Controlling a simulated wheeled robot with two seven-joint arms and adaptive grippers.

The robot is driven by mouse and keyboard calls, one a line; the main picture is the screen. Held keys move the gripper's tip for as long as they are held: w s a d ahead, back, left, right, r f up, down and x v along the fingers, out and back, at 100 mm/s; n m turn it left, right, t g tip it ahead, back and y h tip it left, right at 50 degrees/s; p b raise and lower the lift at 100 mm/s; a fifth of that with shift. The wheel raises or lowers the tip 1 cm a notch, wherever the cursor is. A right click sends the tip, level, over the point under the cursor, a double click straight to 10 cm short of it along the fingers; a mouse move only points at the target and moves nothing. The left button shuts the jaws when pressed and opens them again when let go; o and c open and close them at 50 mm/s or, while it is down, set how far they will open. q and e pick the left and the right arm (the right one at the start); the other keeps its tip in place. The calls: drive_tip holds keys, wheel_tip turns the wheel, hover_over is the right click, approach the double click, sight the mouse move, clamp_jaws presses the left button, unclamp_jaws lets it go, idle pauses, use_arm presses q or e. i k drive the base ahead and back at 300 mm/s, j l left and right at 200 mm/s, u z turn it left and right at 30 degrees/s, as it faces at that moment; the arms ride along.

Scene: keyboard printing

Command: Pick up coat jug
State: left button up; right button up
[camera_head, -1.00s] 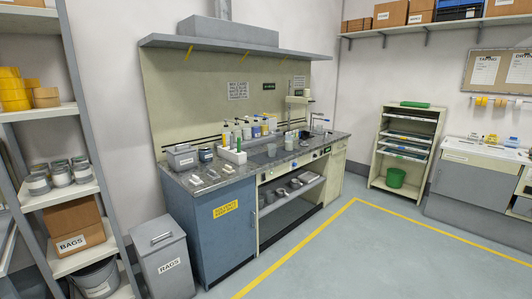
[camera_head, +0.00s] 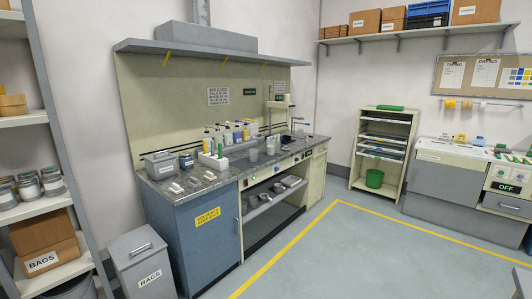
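The workbench (camera_head: 160,186) with a grey speckled top stands along the wall in the head view. Two jug-like vessels stand near the middle of its top: a pale translucent one (camera_head: 253,154) and a second one (camera_head: 270,146) just right of it. I cannot read any label on them, so I cannot tell which is the coat jug. Several bottles (camera_head: 228,136) and a white holder (camera_head: 213,161) stand left of them. Neither of my grippers is in view.
A grey rags bin (camera_head: 141,265) stands at the bench's left front. A shelf rack (camera_head: 75,215) is at far left. A green bucket (camera_head: 374,178) sits in the cream rack (camera_head: 354,160). The floor (camera_head: 350,255) before the bench is clear, with a yellow line.

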sight(270, 144)
drive_tip(key=i+l, duration=0.4)
drive_tip(key=i+l+u, duration=0.1)
drive_tip(key=i+l, duration=0.3)
drive_tip(key=l, duration=0.15)
drive_tip(key=i+l, duration=0.8)
drive_tip(key=l, duration=0.2)
drive_tip(key=i+l+u, duration=0.1)
drive_tip(key=i+l, duration=0.65)
drive_tip(key=l, duration=0.25)
drive_tip(key=i+l+u, duration=0.1)
drive_tip(key=i+l, duration=0.25)
drive_tip(key=l, duration=0.15)
drive_tip(key=i+l, duration=0.35)
drive_tip(key=l, duration=0.25)
drive_tip(key=i+j, duration=0.25)
